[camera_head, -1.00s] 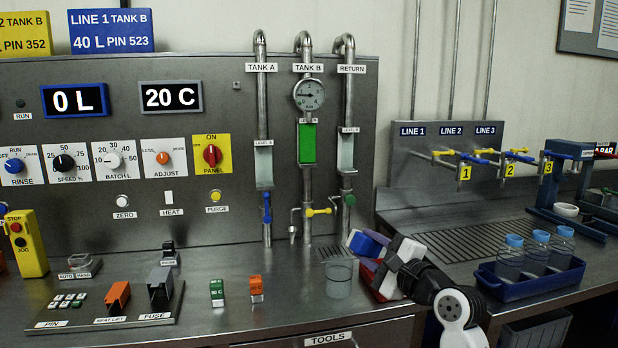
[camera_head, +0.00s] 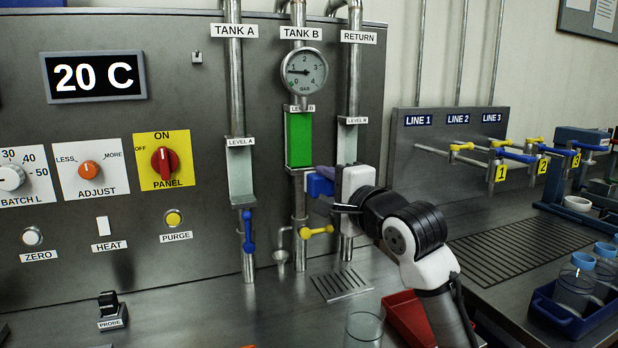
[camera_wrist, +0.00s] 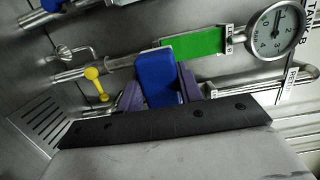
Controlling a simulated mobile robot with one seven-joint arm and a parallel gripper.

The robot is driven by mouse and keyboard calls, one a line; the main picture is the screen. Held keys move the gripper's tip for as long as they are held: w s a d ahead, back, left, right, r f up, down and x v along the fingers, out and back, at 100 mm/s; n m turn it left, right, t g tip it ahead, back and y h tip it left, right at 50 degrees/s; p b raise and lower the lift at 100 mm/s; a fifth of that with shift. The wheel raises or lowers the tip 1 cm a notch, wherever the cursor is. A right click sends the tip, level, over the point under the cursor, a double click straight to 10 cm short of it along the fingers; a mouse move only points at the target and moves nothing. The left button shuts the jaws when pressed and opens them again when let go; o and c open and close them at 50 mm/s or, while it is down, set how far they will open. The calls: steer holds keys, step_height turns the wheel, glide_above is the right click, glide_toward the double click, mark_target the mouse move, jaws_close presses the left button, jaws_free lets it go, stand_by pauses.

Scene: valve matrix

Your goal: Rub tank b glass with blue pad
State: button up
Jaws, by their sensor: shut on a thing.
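The tank B level glass (camera_head: 299,139) is a green strip on the middle pipe, under the round gauge; it also shows in the wrist view (camera_wrist: 198,44). My gripper (camera_head: 322,190) is shut on the blue pad (camera_head: 320,186). The pad also shows in the wrist view (camera_wrist: 157,78), upright between the two purple-grey fingers. In the head view the pad is at the lower right end of the green glass. I cannot tell whether it touches the glass.
The gauge (camera_head: 304,75) sits above the glass. A yellow valve handle (camera_head: 316,231) and a blue one (camera_head: 248,232) are lower on the pipes. The return glass (camera_head: 347,145) is just right, partly behind my gripper. A red tray (camera_head: 405,316) and clear beaker (camera_head: 364,330) stand below.

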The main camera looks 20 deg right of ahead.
mark_target(301, 167)
steer(key=shift+w+a+r, duration=0.15)
steer(key=shift+w+r, duration=0.05)
steer(key=shift+w, duration=3)
steer(key=shift+w+p, duration=0.6)
steer(key=shift+w, duration=0.35)
steer(key=shift+r, duration=0.1)
step_height(301, 167, up, 4)
steer(key=p, duration=0.4)
steer(key=shift+s+a, duration=0.1)
steer(key=shift+w+f+b, duration=0.2)
steer(key=shift+f+b, duration=0.55)
steer(key=shift+f, duration=1.4)
